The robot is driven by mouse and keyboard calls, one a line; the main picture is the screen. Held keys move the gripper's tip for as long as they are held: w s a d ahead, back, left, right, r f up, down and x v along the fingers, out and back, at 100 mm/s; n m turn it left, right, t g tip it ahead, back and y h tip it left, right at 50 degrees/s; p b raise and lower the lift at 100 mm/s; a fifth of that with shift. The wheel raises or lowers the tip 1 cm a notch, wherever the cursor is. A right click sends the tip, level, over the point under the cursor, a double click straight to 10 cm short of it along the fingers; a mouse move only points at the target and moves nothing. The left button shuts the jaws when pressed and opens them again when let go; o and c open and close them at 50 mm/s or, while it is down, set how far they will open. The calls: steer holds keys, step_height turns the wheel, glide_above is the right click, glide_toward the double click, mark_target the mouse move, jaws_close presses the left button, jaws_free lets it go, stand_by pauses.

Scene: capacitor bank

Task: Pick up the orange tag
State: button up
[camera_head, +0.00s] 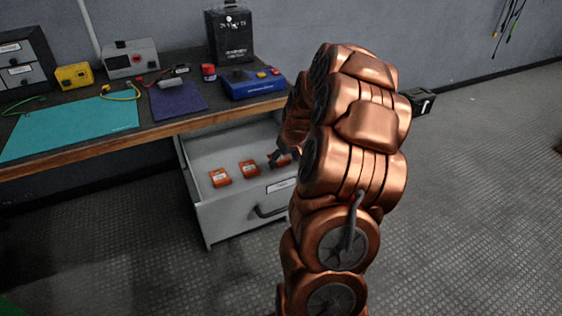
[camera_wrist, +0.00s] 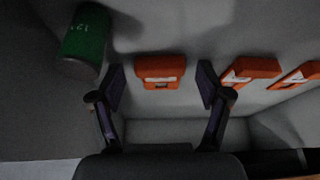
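Several orange tags lie on the floor of an open grey drawer. In the wrist view a tag (camera_wrist: 160,72) lies between and beyond my fingertips, and two more, one (camera_wrist: 250,71) and another (camera_wrist: 297,75), lie to the right. My gripper (camera_wrist: 160,85) is open, its fingers on either side of the nearest tag with gaps visible.
A green can (camera_wrist: 86,35) lies left of the fingers in the wrist view. The drawer (camera_head: 232,214) has grey walls around the tags. The workbench (camera_head: 150,127) overhangs its back and holds a teal mat (camera_head: 75,128) and a blue device (camera_head: 252,83).

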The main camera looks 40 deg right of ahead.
mark_target(284, 161)
steer(key=c, duration=0.7)
steer(key=shift+r, duration=0.1)
step_height(284, 161, up, 10)
steer(key=shift+f+p, duration=0.1)
steer(key=shift+p, duration=1)
